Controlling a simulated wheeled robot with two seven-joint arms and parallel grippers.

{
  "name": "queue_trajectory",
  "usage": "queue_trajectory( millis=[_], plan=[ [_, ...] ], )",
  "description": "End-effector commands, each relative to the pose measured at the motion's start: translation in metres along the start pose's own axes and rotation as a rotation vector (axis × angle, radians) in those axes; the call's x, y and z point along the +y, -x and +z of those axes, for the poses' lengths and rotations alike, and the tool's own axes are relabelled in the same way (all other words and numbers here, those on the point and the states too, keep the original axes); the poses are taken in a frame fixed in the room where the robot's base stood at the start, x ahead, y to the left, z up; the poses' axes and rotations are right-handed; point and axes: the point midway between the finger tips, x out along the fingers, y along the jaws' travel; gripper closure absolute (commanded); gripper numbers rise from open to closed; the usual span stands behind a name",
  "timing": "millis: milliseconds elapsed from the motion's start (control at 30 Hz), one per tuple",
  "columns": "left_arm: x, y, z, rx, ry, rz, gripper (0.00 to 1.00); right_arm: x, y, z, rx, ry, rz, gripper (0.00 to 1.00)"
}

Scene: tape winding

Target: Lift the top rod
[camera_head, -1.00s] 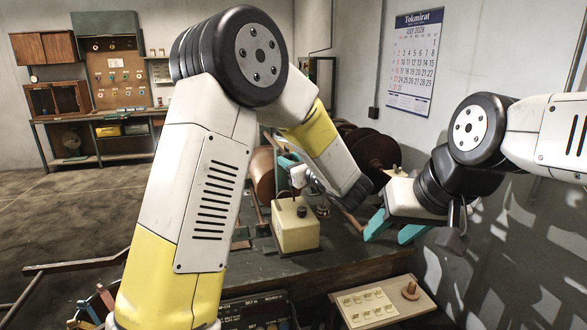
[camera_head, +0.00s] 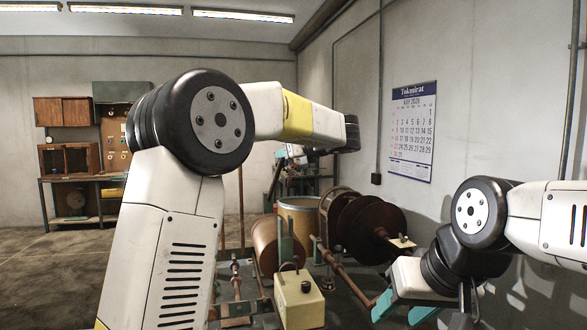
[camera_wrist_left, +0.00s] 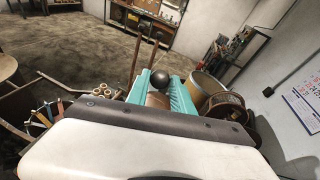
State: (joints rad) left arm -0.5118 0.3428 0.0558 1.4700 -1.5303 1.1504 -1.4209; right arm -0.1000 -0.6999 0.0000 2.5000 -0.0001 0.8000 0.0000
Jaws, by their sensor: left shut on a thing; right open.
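My left gripper (camera_head: 284,153) is raised above the machine, at the far side of my left arm, and is small and partly hidden in the head view. In the left wrist view its teal fingers (camera_wrist_left: 160,92) are shut on the top rod, whose dark round end (camera_wrist_left: 161,79) shows between them. A brown part (camera_wrist_left: 158,100) shows below that end. Most of the rod is hidden. My right gripper (camera_head: 402,309) is open and empty at the lower right, near the wall.
A cream box (camera_head: 299,302) with a black knob stands at the front of the machine. Brown reels (camera_head: 371,232) and a tan drum (camera_head: 299,220) stand behind it. A wall calendar (camera_head: 412,130) hangs at the right. Open floor (camera_head: 55,270) lies at the left.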

Motion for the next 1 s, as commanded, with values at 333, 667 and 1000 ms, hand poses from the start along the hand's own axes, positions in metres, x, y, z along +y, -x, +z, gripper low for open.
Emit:
queue_trajectory(
  millis=[333,667,1000],
  plan=[
    [-0.001,-0.002,0.007,-0.004,0.002,-0.001,1.00,0.000,0.000,0.000,0.000,0.000,0.000,0.51],
    [-0.001,-0.002,0.006,-0.003,0.002,0.000,0.51,0.000,0.000,0.000,0.000,0.000,0.000,0.51],
    [-0.002,0.011,0.006,-0.001,0.002,-0.003,0.51,0.000,0.000,0.000,0.000,0.000,0.000,0.51]
  ],
)
